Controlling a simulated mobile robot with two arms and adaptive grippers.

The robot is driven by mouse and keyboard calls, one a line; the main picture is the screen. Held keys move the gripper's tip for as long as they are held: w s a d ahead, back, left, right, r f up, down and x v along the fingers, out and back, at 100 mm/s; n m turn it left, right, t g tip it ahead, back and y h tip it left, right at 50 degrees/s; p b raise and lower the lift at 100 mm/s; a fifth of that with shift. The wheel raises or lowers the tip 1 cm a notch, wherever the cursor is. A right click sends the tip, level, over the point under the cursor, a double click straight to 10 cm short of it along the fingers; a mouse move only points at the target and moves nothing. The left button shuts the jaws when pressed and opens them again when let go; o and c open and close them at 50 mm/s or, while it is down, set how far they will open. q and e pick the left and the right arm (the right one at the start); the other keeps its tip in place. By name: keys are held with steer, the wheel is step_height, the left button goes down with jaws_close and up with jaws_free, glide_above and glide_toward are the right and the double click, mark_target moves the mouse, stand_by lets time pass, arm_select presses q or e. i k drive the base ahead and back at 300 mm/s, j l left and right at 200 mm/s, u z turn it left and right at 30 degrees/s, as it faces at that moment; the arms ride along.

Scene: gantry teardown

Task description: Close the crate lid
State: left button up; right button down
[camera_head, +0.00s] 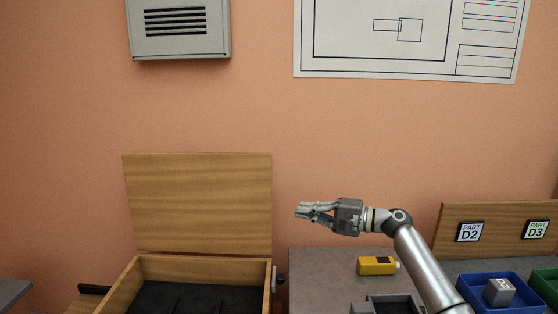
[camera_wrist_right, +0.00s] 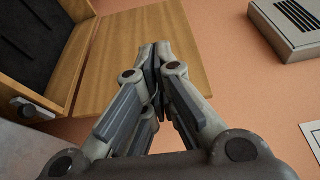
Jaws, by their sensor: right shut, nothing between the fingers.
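The wooden crate (camera_head: 205,261) stands at the lower left of the head view, with a dark lining inside. Its lid (camera_head: 197,203) stands open and upright at the back. My right gripper (camera_head: 300,211) is shut and empty, a little right of the lid's right edge in the head view. In the right wrist view the shut fingertips (camera_wrist_right: 155,50) appear in front of the lid (camera_wrist_right: 150,75); I cannot tell whether they touch it. The open crate (camera_wrist_right: 40,75) shows there at the upper left. My left gripper is not in view.
A grey table (camera_head: 318,275) right of the crate holds a yellow device (camera_head: 377,266) and a grey tray (camera_head: 393,304). A blue bin (camera_head: 528,293) holds a grey block (camera_head: 498,291). A grey vent box (camera_head: 180,28) hangs on the wall.

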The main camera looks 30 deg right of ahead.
mark_target(220, 203)
steer(key=i+l, duration=0.7)
steer(key=l, duration=0.1)
